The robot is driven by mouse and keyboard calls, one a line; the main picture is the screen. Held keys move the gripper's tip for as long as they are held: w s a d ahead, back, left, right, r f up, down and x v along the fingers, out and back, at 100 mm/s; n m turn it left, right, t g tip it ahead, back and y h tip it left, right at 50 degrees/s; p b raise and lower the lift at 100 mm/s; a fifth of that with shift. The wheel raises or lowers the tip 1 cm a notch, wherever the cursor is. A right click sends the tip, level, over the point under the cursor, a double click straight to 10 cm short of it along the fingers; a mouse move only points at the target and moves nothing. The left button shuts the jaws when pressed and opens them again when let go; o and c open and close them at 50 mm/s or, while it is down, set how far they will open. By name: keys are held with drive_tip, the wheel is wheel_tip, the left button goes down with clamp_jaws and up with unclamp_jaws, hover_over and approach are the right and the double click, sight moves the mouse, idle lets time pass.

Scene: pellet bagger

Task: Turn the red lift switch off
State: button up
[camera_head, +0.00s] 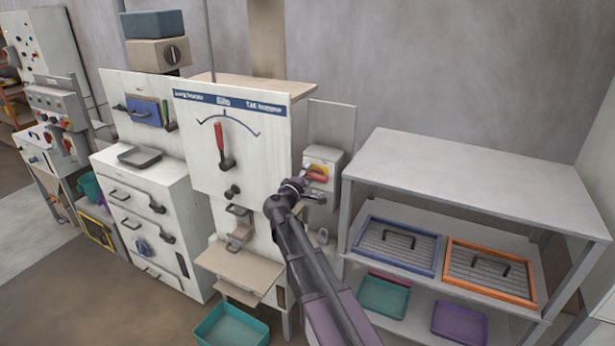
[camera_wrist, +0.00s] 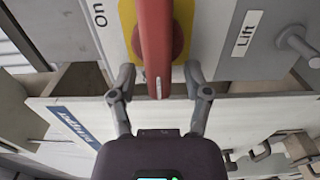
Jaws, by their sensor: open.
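The red lift switch is a long red handle (camera_wrist: 154,45) on a yellow plate (camera_wrist: 182,22), on a grey box with a "Lift" label (camera_wrist: 247,33) and an "On" label (camera_wrist: 100,14). In the wrist view the handle runs up and down the picture, and its end lies between my fingers. My gripper (camera_wrist: 159,80) is open, one finger on each side of the handle; a gap shows on both sides. In the head view, the switch box (camera_head: 325,157) is right of the dial panel, and my gripper (camera_head: 294,187) is at its lower left, partly hiding the switch.
A white panel with a red-handled dial lever (camera_head: 220,142) stands left of the switch box. A grey shelf table (camera_head: 470,180) stands close on the right, with a blue-framed tray (camera_head: 433,262) and an orange-framed tray (camera_head: 530,298). A teal bin (camera_head: 232,328) is on the floor below.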

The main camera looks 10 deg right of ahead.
drive_tip(key=v, duration=1.2)
idle(0.5)
drive_tip(key=s+d+f+m+g+y+b, duration=0.1)
drive_tip(key=s+d+f+m+g+y, duration=0.1)
drive_tip(key=s+d+f+m+g, duration=0.8)
drive_tip(key=s+f+m+g+y+b, duration=0.1)
drive_tip(key=s+f+g+y, duration=0.3)
drive_tip(key=s+f+y, duration=0.4)
wheel_tip(320, 180, down, 3)
drive_tip(key=s, duration=0.3)
drive_tip(key=shift+a+g+y, duration=0.3)
drive_tip(key=shift+a, duration=0.1)
